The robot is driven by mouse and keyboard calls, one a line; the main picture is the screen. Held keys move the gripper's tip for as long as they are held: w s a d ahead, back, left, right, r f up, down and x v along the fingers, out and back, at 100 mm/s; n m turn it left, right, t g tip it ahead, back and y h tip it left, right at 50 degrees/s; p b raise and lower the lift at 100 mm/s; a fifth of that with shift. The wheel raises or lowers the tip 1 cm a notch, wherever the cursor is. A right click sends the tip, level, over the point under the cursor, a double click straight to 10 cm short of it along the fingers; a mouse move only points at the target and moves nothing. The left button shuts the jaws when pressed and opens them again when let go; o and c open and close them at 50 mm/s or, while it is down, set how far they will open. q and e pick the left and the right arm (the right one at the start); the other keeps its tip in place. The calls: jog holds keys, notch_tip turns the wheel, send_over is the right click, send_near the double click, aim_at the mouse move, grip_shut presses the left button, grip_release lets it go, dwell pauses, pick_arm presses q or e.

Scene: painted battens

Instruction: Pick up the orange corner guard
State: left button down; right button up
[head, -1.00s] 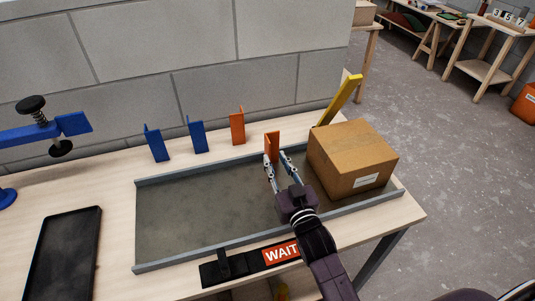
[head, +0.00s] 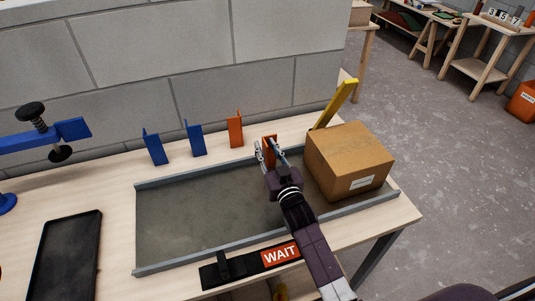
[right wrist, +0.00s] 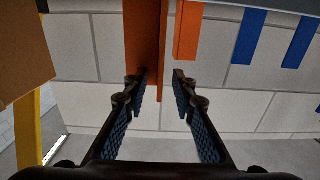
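An orange corner guard (head: 269,153) stands at the back edge of the grey tray, left of the cardboard box. My right gripper (head: 267,146) is at it, fingers apart. In the right wrist view the guard (right wrist: 141,38) rises close ahead, its narrow flange between the open fingertips (right wrist: 161,88). The left finger overlaps its broad face; I cannot tell whether they touch. A second orange corner guard (head: 235,129) stands farther left and also shows in the right wrist view (right wrist: 188,30). My left gripper is not in view.
Two blue corner guards (head: 155,149) (head: 196,139) stand farther left along the back. The cardboard box (head: 347,165) and a yellow piece (head: 336,103) are close on the right. The grey tray (head: 190,222) is mostly bare. A blue clamp (head: 25,137) stands at the left.

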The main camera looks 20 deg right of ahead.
jog(key=shift+c, duration=0.4)
grip_shut()
